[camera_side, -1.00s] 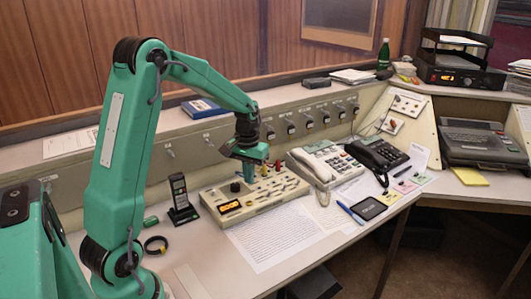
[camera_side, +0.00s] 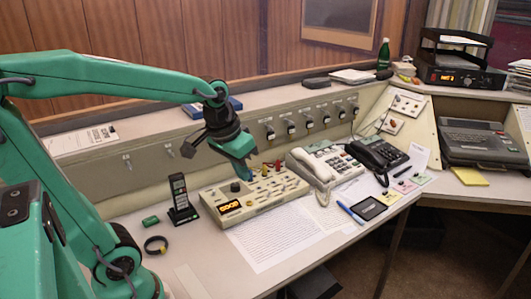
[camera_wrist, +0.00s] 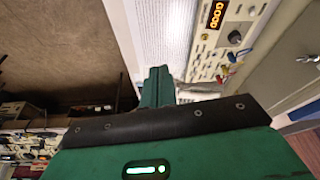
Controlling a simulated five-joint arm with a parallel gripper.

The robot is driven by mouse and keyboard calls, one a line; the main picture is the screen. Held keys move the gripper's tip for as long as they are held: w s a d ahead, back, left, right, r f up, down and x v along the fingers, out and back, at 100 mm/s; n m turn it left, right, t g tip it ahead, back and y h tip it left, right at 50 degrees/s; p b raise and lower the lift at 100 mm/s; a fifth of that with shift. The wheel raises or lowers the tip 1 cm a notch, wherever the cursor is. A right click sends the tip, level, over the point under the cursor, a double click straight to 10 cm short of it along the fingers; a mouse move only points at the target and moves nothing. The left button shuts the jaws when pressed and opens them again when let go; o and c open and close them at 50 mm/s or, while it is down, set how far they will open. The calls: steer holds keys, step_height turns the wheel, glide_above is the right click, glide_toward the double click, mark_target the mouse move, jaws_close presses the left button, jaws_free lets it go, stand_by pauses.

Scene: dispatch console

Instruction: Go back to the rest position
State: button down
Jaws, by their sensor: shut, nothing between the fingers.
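My gripper (camera_side: 246,174) is green with a dark wrist. In the side view it hangs just above the back of the cream control box (camera_side: 254,204), and I cannot tell whether it touches the box. Its fingers are together with nothing between them. In the wrist view the shut green fingers (camera_wrist: 158,88) point up the picture, and the control box (camera_wrist: 212,52) with its orange display and knobs lies to their right.
A black handset (camera_side: 179,198) stands upright left of the box. A white telephone (camera_side: 325,164) and a black telephone (camera_side: 377,154) stand to its right. Printed sheets (camera_side: 265,245) lie in front. A sloped switch panel (camera_side: 150,165) and a shelf run behind.

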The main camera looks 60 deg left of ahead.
steer(key=s+d+m+t, duration=0.2)
steer(key=s+d, duration=0.2)
steer(key=s, duration=0.3)
steer(key=shift+s+d+r+h, duration=0.25)
steer(key=shift+d+r+h, duration=0.05)
steer(key=shift+d+r, duration=0.1)
stand_by(1.2)
